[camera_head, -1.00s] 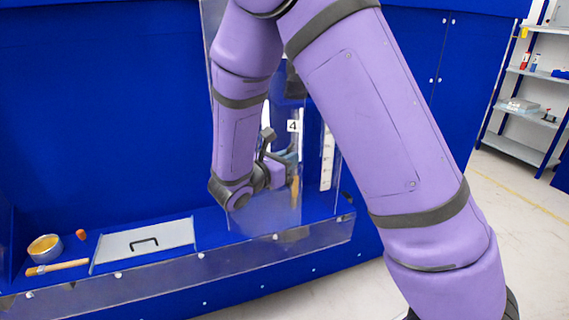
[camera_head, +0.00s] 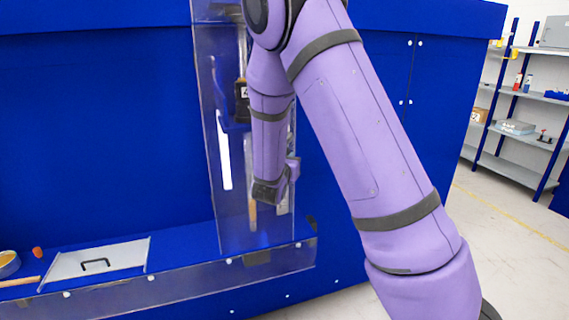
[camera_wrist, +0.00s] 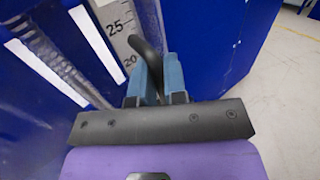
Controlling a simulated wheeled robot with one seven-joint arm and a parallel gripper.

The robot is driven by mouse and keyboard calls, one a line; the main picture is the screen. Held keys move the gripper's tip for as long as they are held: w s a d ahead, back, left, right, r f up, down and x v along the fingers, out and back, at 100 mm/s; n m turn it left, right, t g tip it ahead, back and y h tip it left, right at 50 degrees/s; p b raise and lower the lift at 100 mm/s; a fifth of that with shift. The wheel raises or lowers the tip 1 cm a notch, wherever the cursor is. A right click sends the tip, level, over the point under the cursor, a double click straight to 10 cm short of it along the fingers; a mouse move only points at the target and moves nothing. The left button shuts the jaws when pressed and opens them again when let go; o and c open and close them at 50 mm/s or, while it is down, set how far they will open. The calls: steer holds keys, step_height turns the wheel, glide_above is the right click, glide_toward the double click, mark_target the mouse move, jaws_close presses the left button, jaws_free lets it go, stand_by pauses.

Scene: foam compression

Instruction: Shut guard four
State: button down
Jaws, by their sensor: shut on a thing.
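Guard four looks like a tall clear panel (camera_head: 207,120) at the middle of the blue machine. It stands upright over the front ledge, and my arm covers its right part. A small dark block with a label (camera_head: 243,92), partly cut by my arm, shows behind or at the panel. In the wrist view my gripper (camera_wrist: 159,76) has blue-grey fingers shut on a dark curved handle (camera_wrist: 146,50). A scale marked 20 and 25 (camera_wrist: 117,30) is just left of the handle. In the head view my arm hides the handle, and I cannot tell how far the guard stands open.
A grey plate with a black handle (camera_head: 97,265) lies on the ledge at left. A low clear rail (camera_head: 190,277) runs along the front. Shelves (camera_head: 515,130) stand back right; the floor before them is clear.

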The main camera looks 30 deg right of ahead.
steer(key=shift+w+d+r, duration=0.2)
steer(key=shift+d+r, duration=0.05)
steer(key=shift+d, duration=0.15)
steer(key=shift+d+r, duration=0.1)
steer(key=c, duration=1.2)
jaws_free()
steer(key=shift+w+d, duration=0.1)
steer(key=shift+d, duration=0.05)
